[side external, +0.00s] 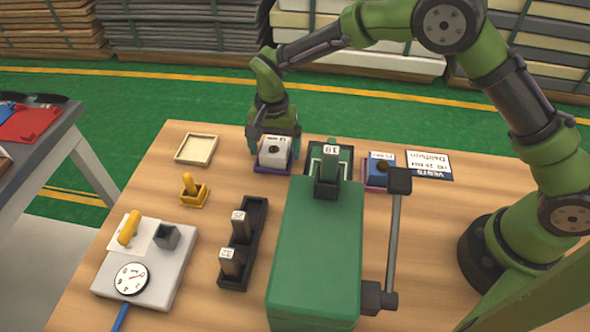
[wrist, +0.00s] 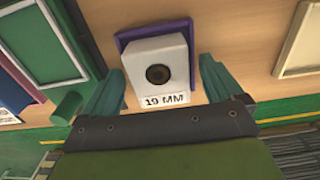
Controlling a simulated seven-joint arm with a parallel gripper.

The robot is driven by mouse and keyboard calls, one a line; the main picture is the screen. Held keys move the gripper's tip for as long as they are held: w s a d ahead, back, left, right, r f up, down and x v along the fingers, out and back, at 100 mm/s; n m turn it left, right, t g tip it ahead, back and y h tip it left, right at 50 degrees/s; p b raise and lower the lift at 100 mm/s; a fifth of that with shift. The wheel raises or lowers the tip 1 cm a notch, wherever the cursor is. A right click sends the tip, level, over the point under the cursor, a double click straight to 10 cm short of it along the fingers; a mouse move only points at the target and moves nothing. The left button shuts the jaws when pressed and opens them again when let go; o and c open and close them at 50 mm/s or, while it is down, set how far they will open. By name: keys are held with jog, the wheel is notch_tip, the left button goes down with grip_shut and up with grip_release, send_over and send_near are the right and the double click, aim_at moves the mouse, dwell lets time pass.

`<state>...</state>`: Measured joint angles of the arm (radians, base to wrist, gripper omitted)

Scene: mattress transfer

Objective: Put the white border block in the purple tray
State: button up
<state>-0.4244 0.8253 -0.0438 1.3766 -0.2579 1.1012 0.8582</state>
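In the side view the white block (side external: 273,153) is over the purple tray (side external: 270,170) near the table's back edge. My gripper (wrist: 160,72) has its two teal fingers on either side of the block, with narrow gaps visible. In the side view my gripper (side external: 273,142) is low at the block. Whether the block rests fully on the tray floor is hard to tell.
A green machine (side external: 316,245) with a lever (side external: 394,235) stands right of centre. A blue block (side external: 382,166) sits in a pink tray right of it. An empty cream tray (side external: 196,149), yellow stamp (side external: 194,191), black rack (side external: 243,245) and scale (side external: 146,270) are to the left.

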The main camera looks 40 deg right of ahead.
aim_at(275, 147)
notch_tip(275, 147, up, 13)
jog(key=s+d+r+n+t+y, duration=0.1)
jog(key=s+d+r+t, duration=0.1)
jog(key=s+d+r, duration=0.35)
jog(key=s+d+r+n+t, duration=0.2)
jog(key=s+d, duration=0.3)
jog(key=s, duration=0.4)
jog(key=s+d+r+n+t+y, duration=0.1)
jog(key=s+d+r+n+t, duration=0.1)
jog(key=s+d, duration=0.4)
jog(key=s+t, duration=0.1)
jog(key=s, duration=0.2)
jog(key=shift+s+r, duration=0.15)
